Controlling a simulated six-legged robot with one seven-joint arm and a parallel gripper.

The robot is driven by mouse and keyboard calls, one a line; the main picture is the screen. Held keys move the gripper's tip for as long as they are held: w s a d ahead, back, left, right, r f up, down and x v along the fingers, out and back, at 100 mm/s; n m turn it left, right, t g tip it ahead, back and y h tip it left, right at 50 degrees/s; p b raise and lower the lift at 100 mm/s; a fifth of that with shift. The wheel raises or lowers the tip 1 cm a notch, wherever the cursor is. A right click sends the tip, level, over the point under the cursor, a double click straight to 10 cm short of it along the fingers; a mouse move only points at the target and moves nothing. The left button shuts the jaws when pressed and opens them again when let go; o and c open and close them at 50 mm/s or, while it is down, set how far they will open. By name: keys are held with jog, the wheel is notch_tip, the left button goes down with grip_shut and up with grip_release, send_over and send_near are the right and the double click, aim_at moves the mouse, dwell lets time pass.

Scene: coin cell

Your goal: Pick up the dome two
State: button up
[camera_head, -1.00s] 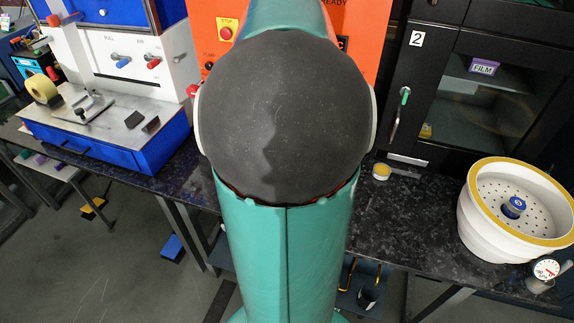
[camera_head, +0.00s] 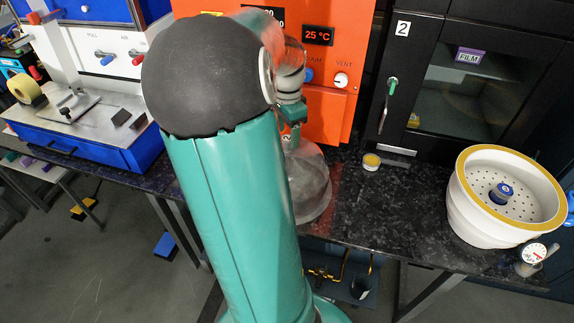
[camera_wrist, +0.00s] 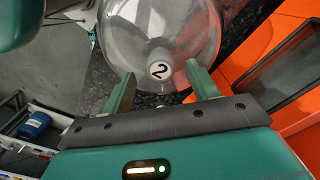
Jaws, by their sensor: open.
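Dome two is a clear bell-shaped dome (camera_head: 308,185) on the dark speckled bench, partly hidden behind my arm in the head view. In the wrist view the dome (camera_wrist: 190,30) shows with a knob marked "2" (camera_wrist: 159,70) on its top. My gripper (camera_wrist: 160,82) is open, with one green finger on each side of the knob. I cannot tell whether the fingers touch it. In the head view my gripper (camera_head: 291,128) is just above the dome, partly hidden by my arm.
An orange machine (camera_head: 330,75) reading 25 °C stands close behind the dome. A black cabinet (camera_head: 465,75) marked 2 is to the right. A white perforated bowl (camera_head: 475,222) and a small yellow-topped tin (camera_head: 371,161) stand on the bench (camera_head: 390,205). A blue press (camera_head: 110,150) is at left.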

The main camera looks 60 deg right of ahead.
aim_at(287, 138)
jog(key=shift+f, duration=1.6)
grip_shut()
jog(key=shift+r, duration=0.1)
jog(key=shift+w+r, duration=0.1)
jog(key=shift+r, duration=0.75)
jog(key=s+a+r, duration=1)
jog(key=r, duration=0.1)
jog(key=shift+r, duration=0.1)
